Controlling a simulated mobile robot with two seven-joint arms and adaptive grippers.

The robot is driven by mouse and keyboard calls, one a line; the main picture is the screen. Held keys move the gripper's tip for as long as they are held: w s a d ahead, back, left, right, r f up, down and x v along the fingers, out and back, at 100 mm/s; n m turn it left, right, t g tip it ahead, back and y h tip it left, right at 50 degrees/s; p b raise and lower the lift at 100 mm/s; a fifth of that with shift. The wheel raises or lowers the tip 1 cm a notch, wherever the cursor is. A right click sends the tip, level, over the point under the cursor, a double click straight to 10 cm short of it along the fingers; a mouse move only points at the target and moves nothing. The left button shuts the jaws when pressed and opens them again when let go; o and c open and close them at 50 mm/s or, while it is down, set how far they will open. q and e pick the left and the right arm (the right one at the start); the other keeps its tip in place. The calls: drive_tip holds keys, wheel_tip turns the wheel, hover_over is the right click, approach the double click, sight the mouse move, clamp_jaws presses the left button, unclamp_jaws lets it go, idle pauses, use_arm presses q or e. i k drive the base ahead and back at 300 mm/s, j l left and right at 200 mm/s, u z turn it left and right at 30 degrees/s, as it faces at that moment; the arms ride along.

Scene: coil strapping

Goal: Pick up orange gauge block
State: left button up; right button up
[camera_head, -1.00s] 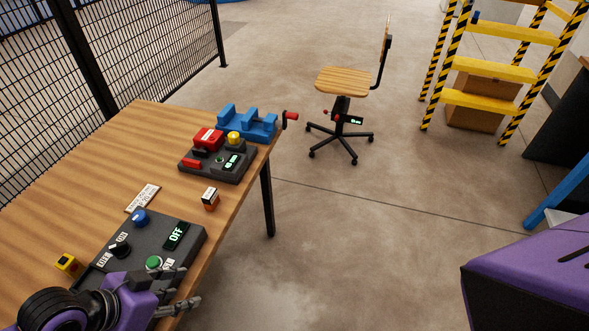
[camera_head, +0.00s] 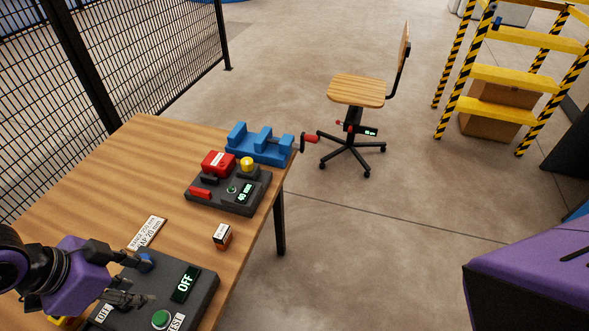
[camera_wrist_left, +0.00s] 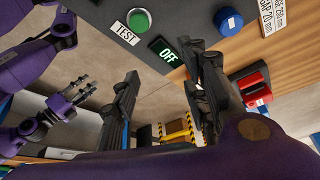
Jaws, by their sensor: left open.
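The orange gauge block (camera_head: 222,236) is a small orange and dark cube with a white label on top. It stands on the wooden table near its right edge, between the two control panels. My left gripper (camera_head: 146,280) is open and empty above the near dark panel, left of the block and apart from it. In the left wrist view the open fingers of my left gripper (camera_wrist_left: 165,98) frame the panel edge and floor; I cannot make out the block there. My right gripper (camera_wrist_left: 72,98) shows small in that view; its opening is unclear.
The near panel (camera_head: 205,292) has an OFF display, a green button and a blue knob. A white label plate (camera_head: 147,232) lies behind it. A second panel (camera_head: 235,202) and a blue vise-like fixture (camera_head: 262,148) stand farther back. Bare wood surrounds the block.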

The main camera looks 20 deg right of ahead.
sight(223, 237)
drive_tip(key=l+u, duration=0.25)
drive_tip(key=l, duration=0.55)
drive_tip(key=l+u, duration=0.3)
drive_tip(key=l, duration=0.55)
